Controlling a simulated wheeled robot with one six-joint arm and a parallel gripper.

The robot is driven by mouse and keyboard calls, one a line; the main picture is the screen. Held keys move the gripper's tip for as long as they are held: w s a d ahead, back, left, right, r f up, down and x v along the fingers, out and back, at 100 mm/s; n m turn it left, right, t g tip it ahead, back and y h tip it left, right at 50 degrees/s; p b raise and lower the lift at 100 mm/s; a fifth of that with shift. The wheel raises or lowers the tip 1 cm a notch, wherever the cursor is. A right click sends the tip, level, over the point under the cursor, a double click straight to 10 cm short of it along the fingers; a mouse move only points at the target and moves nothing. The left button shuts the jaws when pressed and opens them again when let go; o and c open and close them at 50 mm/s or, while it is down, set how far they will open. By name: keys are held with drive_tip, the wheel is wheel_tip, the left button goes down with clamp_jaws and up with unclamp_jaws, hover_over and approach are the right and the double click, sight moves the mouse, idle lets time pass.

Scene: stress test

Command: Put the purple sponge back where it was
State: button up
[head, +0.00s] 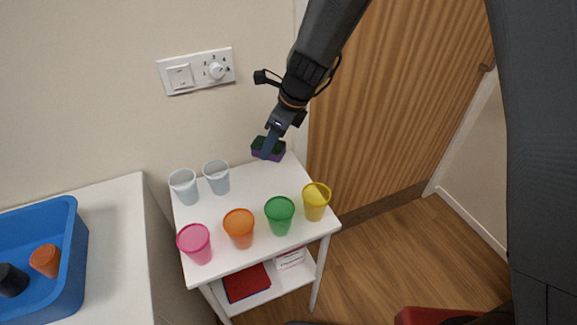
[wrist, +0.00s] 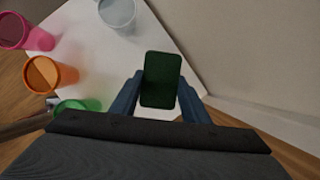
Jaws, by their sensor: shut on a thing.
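The purple sponge (head: 267,155) has a dark green top and sits in my gripper (head: 272,146) at the back right of the small white table (head: 255,182). In the wrist view the sponge's dark green face (wrist: 162,80) shows between the two blue fingers of my gripper (wrist: 161,98). The gripper is shut on the sponge. I cannot tell whether the sponge touches the table top or hangs just above it.
On the table stand two clear cups (head: 184,187) (head: 217,178) and pink (head: 195,244), orange (head: 239,229), green (head: 280,216) and yellow cups (head: 316,202). A blue bin (head: 70,275) is on the left counter (head: 120,235). A wall and wooden door (head: 385,110) stand behind.

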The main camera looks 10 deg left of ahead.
sight(284, 150)
drive_tip(key=f, duration=0.6)
drive_tip(key=shift+w+d, duration=0.15)
drive_tip(key=shift+d, duration=0.05)
drive_tip(key=shift+f, duration=1.75)
drive_tip(key=shift+f+b, duration=0.15)
drive_tip(key=shift+b, duration=0.2)
drive_tip(key=o, duration=0.9)
drive_tip(key=shift+d+r, duration=0.1)
drive_tip(key=shift+r, duration=0.4)
drive_tip(key=v, duration=1.1)
drive_tip(key=shift+d+r, duration=0.15)
